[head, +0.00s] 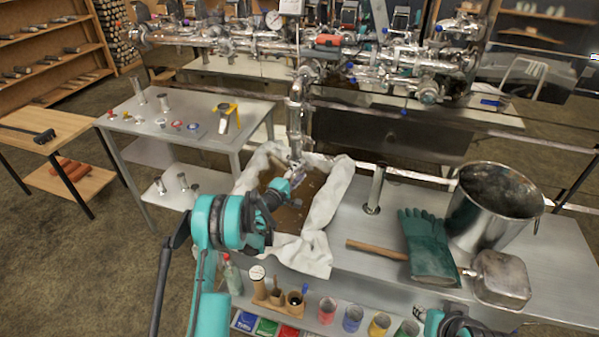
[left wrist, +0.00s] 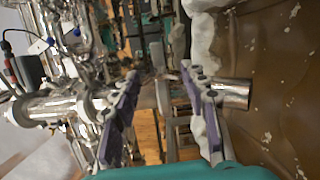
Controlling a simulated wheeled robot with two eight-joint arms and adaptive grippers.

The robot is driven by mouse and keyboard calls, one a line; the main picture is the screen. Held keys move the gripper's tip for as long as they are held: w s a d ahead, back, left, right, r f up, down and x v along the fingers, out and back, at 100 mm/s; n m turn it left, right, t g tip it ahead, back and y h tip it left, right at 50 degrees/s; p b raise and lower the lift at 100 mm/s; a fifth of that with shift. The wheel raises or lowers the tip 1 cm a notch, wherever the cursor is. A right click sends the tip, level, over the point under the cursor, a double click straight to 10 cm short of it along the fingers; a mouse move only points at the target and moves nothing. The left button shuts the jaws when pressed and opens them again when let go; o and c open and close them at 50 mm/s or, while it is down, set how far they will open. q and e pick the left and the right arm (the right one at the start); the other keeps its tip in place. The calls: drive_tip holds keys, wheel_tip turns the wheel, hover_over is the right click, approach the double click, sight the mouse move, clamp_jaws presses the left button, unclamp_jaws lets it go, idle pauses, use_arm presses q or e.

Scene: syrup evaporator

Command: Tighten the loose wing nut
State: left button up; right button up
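The wing nut cannot be made out clearly in either view. A shiny vertical pipe (head: 296,115) comes down from the evaporator to the cloth-lined tub. My left gripper (head: 297,172) is at the lower end of this pipe, over the tub. In the left wrist view the two purple-padded fingers of this gripper (left wrist: 160,75) stand apart. The pipe (left wrist: 55,105) enters from the left, and its metal end (left wrist: 236,93) shows beyond the right finger. I cannot tell whether the fingers touch it. My right gripper (head: 455,324) is partly cut off at the bottom edge.
The tub (head: 335,185) has a white cloth over its rim and brown contents. On the steel bench (head: 380,225) are a large pot (head: 492,210), green gloves (head: 428,245) and a wooden-handled tool (head: 376,249). A side table (head: 190,110) holds small parts.

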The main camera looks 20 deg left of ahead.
use_arm(q)
drive_tip(key=o, duration=0.3)
drive_tip(key=v, duration=1.2)
drive_tip(key=shift+d, duration=0.1)
